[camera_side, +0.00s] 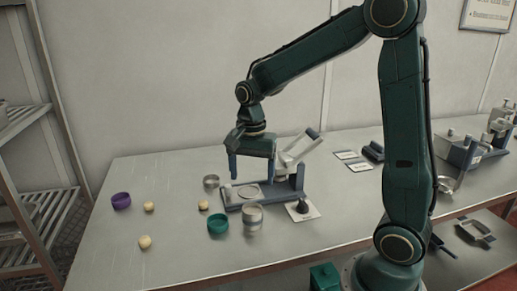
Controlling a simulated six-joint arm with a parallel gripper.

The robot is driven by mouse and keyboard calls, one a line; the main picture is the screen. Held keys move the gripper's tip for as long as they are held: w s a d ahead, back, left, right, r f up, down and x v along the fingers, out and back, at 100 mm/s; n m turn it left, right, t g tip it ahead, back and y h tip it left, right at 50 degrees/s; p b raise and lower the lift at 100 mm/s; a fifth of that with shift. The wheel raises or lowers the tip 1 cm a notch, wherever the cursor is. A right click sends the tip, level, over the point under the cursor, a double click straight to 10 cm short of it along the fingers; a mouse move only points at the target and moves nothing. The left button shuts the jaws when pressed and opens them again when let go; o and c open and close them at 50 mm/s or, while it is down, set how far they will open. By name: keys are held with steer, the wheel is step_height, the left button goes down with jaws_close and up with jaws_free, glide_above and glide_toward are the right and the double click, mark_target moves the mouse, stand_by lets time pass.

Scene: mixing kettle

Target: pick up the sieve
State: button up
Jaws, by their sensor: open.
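My gripper (252,178) points down, open and empty, above a blue-grey stand (291,187) with a tilted pale upper part (294,149). A round light plate (248,192) lies on the stand's base, below my fingers. No sieve can be made out for certain at this size. A small round silver vessel (211,181) stands left of the stand. A silver cylindrical container (253,218) stands in front of it, beside a teal bowl (217,224). Any mesh is too small to tell. My gripper touches none of these vessels.
A purple bowl (121,201) and small yellowish balls (144,242) are on the left of the grey table (180,260). A dark object sits on a white card (302,210) at front right. Cards (358,166) and machinery (465,152) stand farther right.

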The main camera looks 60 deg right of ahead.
mark_target(252, 208)
step_height(252, 208, down, 8)
steer(key=shift+f, duration=0.1)
stand_by(0.4)
steer(key=shift+f, duration=2.6)
steer(key=c, duration=1.1)
steer(key=shift+r, duration=0.2)
step_height(252, 208, up, 20)
steer(key=shift+f, duration=0.15)
